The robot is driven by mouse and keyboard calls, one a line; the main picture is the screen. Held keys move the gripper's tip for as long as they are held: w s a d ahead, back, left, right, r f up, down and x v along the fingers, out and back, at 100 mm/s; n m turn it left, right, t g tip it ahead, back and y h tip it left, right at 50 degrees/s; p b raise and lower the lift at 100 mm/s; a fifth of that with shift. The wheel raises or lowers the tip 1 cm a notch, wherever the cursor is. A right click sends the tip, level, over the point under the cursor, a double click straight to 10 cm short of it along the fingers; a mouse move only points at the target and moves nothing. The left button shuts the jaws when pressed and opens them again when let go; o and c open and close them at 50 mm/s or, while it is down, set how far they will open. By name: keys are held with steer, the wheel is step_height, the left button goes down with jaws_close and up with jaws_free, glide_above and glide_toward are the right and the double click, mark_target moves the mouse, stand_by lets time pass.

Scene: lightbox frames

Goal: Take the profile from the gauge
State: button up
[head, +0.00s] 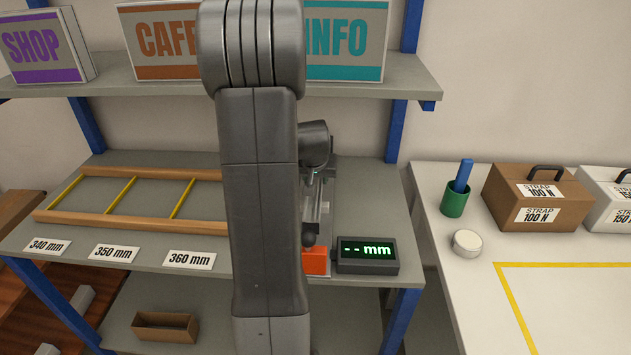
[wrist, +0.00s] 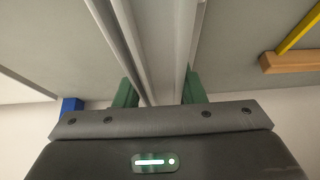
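The gauge is on the grey shelf, and its dark display (head: 367,255) reads "-- mm" in green. Pale silver metal (head: 325,205), which looks like the profile on the gauge, shows behind my arm; most of it is hidden. An orange block (head: 315,262) sits at its near end. In the wrist view, long silver strips of the profile (wrist: 128,30) run away between the green fingers of my gripper (wrist: 160,92). One finger is on each side, close to the metal. I cannot tell whether they touch it. My arm hides most of the gripper in the head view.
A wooden frame with yellow bars (head: 120,200) lies left on the shelf, behind labels for 340, 350 and 360 mm. Signs stand on the shelf above. At right, a white table (head: 560,300) holds a green cup (head: 455,200), a white disc (head: 467,243) and strap boxes.

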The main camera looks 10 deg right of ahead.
jaws_close()
steer(key=shift+r, duration=0.1)
steer(key=shift+s+d+r, duration=0.2)
steer(key=shift+d+r, duration=0.25)
steer(key=s+d+r, duration=0.7)
steer(key=d, duration=0.3)
steer(key=shift+s+d+b, duration=0.15)
steer(key=shift+d+b, duration=0.2)
steer(key=shift+b, duration=0.05)
